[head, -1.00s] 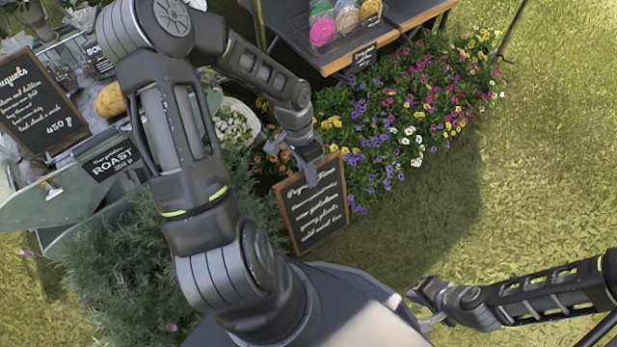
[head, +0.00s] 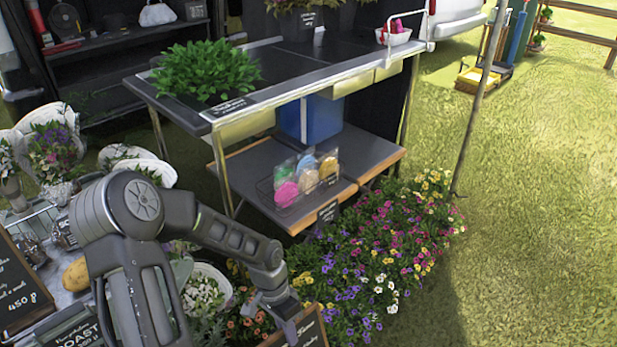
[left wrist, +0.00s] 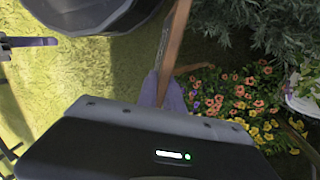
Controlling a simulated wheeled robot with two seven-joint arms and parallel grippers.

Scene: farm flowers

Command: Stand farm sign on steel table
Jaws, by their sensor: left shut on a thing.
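The farm sign is a wood-framed black chalkboard with white writing. Its upper part (head: 305,332) shows at the bottom of the head view, and the rest is cut off. My left gripper (head: 287,322) is shut on its top edge. In the left wrist view the sign appears edge-on as a narrow brown strip (left wrist: 177,45) at the finger (left wrist: 168,92). The steel table (head: 345,75) stands farther back, beyond the flowers, with a dark top and metal legs. A purple-grey finger, apparently of my right gripper (left wrist: 30,42), shows at the wrist view's left edge; its opening is unclear.
A pole (head: 485,90) stands right.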

